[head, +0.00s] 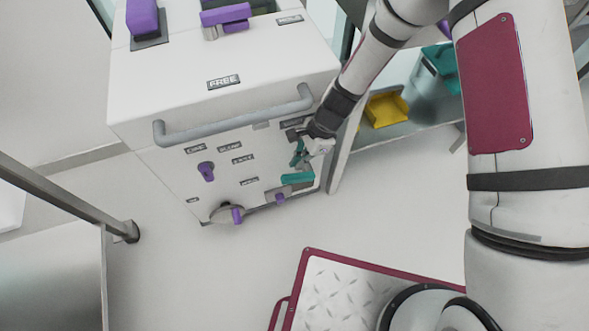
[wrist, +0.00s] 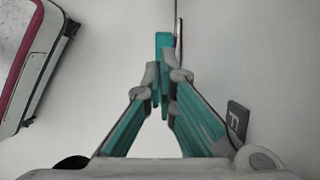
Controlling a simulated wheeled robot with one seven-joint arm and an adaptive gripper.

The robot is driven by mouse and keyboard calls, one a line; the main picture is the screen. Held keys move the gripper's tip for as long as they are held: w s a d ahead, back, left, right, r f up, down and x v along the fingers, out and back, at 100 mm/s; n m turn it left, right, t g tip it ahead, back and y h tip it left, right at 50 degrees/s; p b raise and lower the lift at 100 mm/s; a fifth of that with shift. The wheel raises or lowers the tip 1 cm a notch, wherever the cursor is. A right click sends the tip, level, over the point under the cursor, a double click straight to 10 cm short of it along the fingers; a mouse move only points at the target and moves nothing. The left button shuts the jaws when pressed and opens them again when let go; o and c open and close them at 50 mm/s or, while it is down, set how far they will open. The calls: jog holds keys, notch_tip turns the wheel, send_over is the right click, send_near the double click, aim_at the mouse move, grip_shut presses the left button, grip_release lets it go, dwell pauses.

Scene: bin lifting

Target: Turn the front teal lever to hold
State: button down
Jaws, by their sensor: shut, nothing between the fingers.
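The teal lever (head: 297,179) is on the front face of the white cabinet, low at its right side. In the wrist view the teal lever (wrist: 163,41) shows just beyond my fingertips, and its base is hidden. My gripper (head: 299,158) is close above the lever in the head view. In the wrist view my gripper (wrist: 163,95) has its teal-and-grey fingers together, with nothing between them. I cannot tell whether the fingertips touch the lever. No "hold" label can be read clearly near it.
The white cabinet (head: 165,88) has a grey handle bar (head: 230,118) above its front controls. Purple knobs (head: 206,171) and small dark labels are left of the lever. A shelf with a yellow bin (head: 386,109) stands to the right.

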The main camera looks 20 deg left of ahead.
jog(key=v, duration=0.6)
dwell(0.3)
